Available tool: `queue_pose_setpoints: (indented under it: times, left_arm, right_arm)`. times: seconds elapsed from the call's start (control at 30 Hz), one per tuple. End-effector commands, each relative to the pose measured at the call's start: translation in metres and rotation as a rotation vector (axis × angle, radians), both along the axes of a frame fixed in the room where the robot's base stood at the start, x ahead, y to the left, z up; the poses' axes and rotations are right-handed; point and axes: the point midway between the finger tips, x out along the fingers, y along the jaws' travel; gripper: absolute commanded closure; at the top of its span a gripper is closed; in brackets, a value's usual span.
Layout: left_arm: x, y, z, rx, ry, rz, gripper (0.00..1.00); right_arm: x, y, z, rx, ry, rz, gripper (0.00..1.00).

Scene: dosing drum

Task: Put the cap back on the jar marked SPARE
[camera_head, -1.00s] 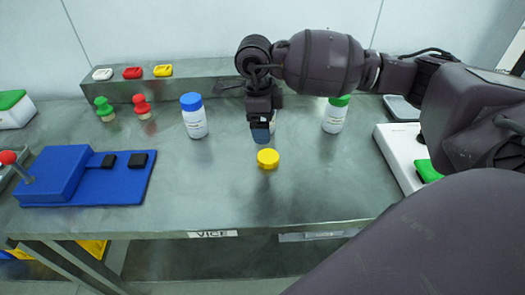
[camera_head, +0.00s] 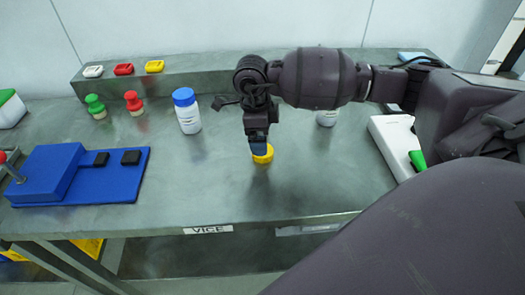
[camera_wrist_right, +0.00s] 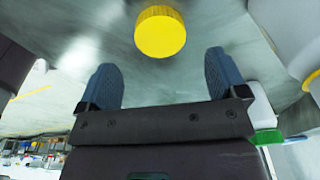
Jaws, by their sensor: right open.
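The yellow cap (camera_head: 263,157) lies on the grey bench, just below my right gripper (camera_head: 258,147) in the head view. In the right wrist view the cap (camera_wrist_right: 160,32) sits beyond the fingertips, roughly centred between them. The right gripper (camera_wrist_right: 160,62) is open and empty, with its two blue fingers spread apart. A white jar with a blue cap (camera_head: 187,113) stands to the left. Another white jar (camera_head: 327,117) is partly hidden behind my right arm, its top covered. No SPARE marking is readable. My left gripper is out of view.
A blue vice base (camera_head: 52,175) lies on the left of the bench. Green (camera_head: 95,105) and red (camera_head: 134,103) knobbed pieces stand behind it. A raised ledge (camera_head: 200,72) runs along the back. A white box with a green part (camera_head: 393,140) is at the right.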

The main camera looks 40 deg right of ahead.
Motion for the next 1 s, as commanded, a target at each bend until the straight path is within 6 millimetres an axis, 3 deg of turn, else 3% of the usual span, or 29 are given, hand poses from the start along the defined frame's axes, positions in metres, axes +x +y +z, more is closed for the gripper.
queue_pose_setpoints:
  times: [0.27, 0.6, 0.97, 1.0]
  left_arm:
    - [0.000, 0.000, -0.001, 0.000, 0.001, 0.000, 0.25]
    - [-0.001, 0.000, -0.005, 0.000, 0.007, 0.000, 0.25]
    - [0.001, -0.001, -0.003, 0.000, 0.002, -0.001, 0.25]
    - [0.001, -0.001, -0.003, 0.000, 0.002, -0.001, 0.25]
  right_arm:
    - [0.000, 0.000, -0.008, 0.000, 0.003, -0.001, 0.09]
    - [-0.001, -0.002, -0.050, 0.001, 0.004, 0.000, 0.09]
    - [-0.001, -0.002, -0.052, 0.000, 0.000, 0.000, 0.09]
    - [-0.001, -0.002, -0.052, 0.000, 0.000, 0.000, 0.14]
